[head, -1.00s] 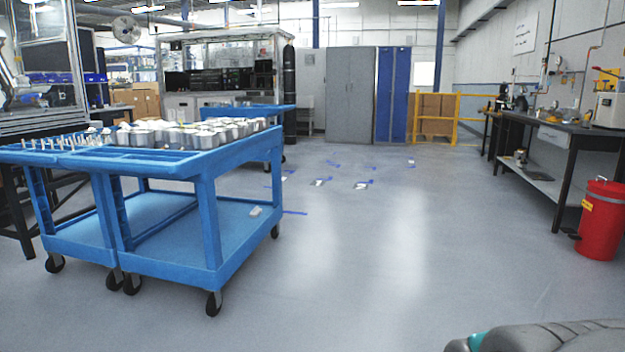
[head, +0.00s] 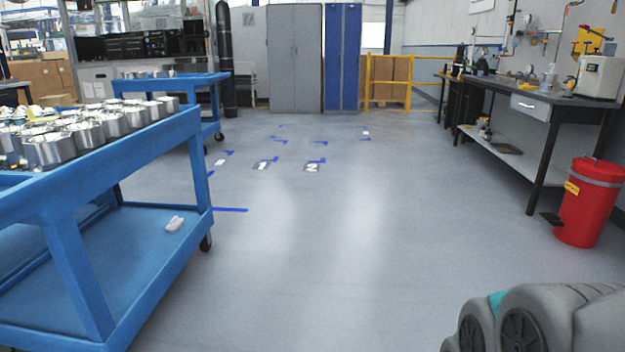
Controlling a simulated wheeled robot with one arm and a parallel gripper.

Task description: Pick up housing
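Several silver metal housings (head: 85,128) stand close together on the top of a blue cart (head: 160,136) at the left of the head view. They look round and shiny, and the left part of the group is cut off by the frame edge. My gripper is not in view, so its state and its distance to the housings do not show.
Another blue cart (head: 212,88) stands behind. Open grey floor with blue tape marks and number labels (head: 312,167) fills the middle. A red bin (head: 588,202) and a dark workbench (head: 545,105) stand right. A grey rounded object (head: 545,320) is at the lower right.

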